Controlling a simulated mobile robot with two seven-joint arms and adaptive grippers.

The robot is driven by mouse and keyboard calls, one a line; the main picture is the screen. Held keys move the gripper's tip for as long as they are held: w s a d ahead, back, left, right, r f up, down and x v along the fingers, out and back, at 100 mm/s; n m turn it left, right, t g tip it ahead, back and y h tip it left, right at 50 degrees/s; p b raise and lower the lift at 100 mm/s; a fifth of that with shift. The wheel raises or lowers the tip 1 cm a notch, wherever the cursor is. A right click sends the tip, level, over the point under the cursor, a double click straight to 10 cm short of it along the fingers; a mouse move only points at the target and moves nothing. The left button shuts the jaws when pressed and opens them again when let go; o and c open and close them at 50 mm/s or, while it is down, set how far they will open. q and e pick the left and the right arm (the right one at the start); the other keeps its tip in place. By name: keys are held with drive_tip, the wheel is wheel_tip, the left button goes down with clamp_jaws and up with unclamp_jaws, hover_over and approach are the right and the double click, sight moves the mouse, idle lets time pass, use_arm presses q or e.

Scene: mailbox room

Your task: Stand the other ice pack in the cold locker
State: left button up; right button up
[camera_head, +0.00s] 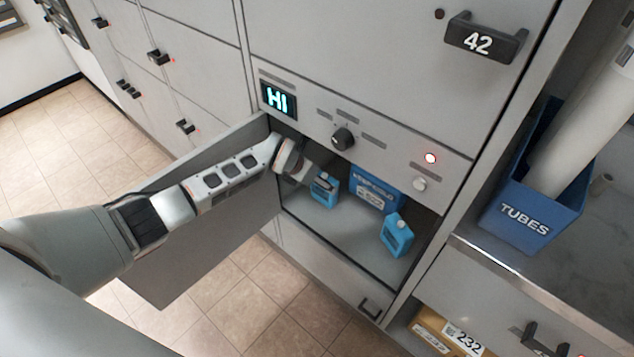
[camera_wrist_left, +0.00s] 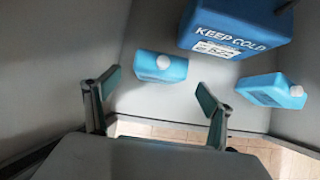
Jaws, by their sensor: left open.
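The cold locker (camera_head: 345,225) is open and my left arm reaches into it. Two blue ice packs with white caps stand upright inside, on its floor. One ice pack (camera_head: 325,191) is at the left, right by my left gripper (camera_head: 312,181); the other ice pack (camera_head: 397,236) is nearer the front right. In the left wrist view my left gripper (camera_wrist_left: 158,88) is open and empty, its fingers spread, with the left ice pack (camera_wrist_left: 160,67) just beyond the fingertips. The right ice pack (camera_wrist_left: 272,91) lies outside the fingers. My right gripper is not in view.
A blue "KEEP COLD" box (camera_head: 376,190) stands between and behind the ice packs. The locker door (camera_head: 215,235) hangs open to the left, under my arm. A control panel (camera_head: 345,140) is above the opening. A blue TUBES bin (camera_head: 530,215) stands on the right.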

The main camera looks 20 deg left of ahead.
use_arm(q)
drive_tip(key=s+d+r+n+t+h+p, duration=0.15)
drive_tip(key=s+d+r+n+h, duration=0.3)
drive_tip(key=s+d, duration=0.5)
drive_tip(key=s+d+r+n+t+h+p, duration=0.15)
drive_tip(key=s+d+r+n+h, duration=0.3)
drive_tip(key=s+d, duration=0.55)
drive_tip(key=s+a+f+n+y, duration=0.3)
drive_tip(key=s+a+n, duration=0.5)
drive_tip(key=n, duration=0.5)
drive_tip(key=s+a+f+n+t+y, duration=0.1)
drive_tip(key=s+a+f+n+y, duration=0.3)
drive_tip(key=s+n, duration=0.8)
drive_tip(key=a+n+y, duration=0.1)
drive_tip(key=a+y, duration=0.1)
drive_tip(key=a, duration=0.2)
drive_tip(key=shift+s+a, duration=0.35)
drive_tip(key=shift+s, duration=0.05)
